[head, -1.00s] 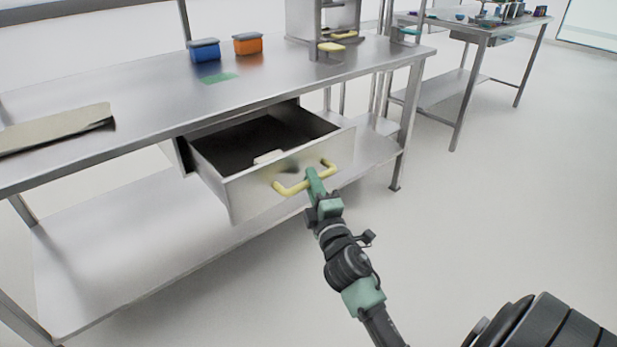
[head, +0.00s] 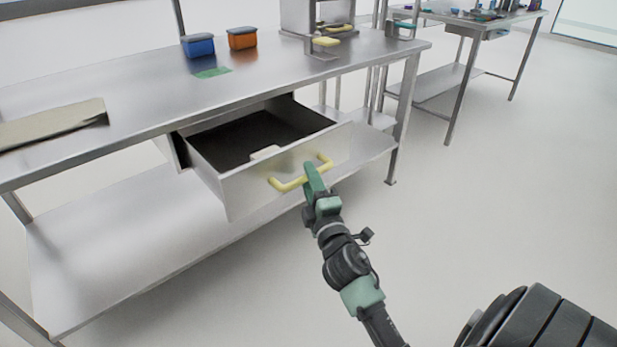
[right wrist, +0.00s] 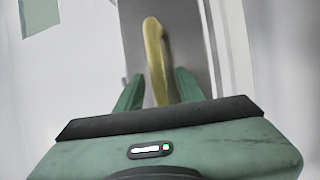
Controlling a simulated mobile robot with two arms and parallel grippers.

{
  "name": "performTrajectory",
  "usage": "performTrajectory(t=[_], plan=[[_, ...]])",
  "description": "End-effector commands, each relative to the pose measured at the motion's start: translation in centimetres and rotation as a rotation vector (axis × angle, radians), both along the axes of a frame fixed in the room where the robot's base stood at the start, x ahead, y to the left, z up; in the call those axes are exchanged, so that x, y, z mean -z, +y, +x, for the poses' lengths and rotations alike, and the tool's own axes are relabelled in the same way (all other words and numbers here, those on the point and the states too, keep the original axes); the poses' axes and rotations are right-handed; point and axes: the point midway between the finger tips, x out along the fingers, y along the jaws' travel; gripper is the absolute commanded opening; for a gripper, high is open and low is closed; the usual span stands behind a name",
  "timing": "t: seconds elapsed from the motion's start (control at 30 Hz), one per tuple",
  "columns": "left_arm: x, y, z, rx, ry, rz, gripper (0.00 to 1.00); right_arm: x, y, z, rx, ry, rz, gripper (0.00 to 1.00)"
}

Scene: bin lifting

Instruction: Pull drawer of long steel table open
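The long steel table (head: 130,86) runs from the left to the centre of the head view. Its drawer (head: 245,190) is pulled well out under the tabletop, and its dark inside shows. A yellow bar handle (head: 286,184) is on the drawer front. My right gripper (head: 312,175) is at the right part of this handle. In the right wrist view the handle (right wrist: 155,55) passes between the two green fingers of the right gripper (right wrist: 158,85), with a narrow gap on each side. The fingers look open around it. My left gripper is not in view.
A blue box (head: 198,46) and an orange box (head: 242,38) stand on the tabletop near a green patch (head: 212,73). A beige sheet (head: 50,125) lies at the left. A second steel table (head: 480,24) stands at the back right.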

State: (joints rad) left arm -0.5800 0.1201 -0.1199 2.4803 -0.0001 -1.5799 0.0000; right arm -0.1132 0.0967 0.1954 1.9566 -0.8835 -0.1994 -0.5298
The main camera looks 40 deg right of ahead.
Motion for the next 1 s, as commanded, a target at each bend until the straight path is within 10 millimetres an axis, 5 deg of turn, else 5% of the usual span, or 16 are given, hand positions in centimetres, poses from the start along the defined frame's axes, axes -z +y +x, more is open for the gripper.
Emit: performTrajectory(t=[0.4, 1.0], plan=[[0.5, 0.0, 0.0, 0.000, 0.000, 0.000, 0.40, 1.3, 2.0, -6.0, -0.001, 0.001, 0.002, 0.38], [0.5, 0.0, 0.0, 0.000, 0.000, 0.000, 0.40, 1.3, 2.2, -6.6, 0.000, 0.000, 0.001, 0.38]])
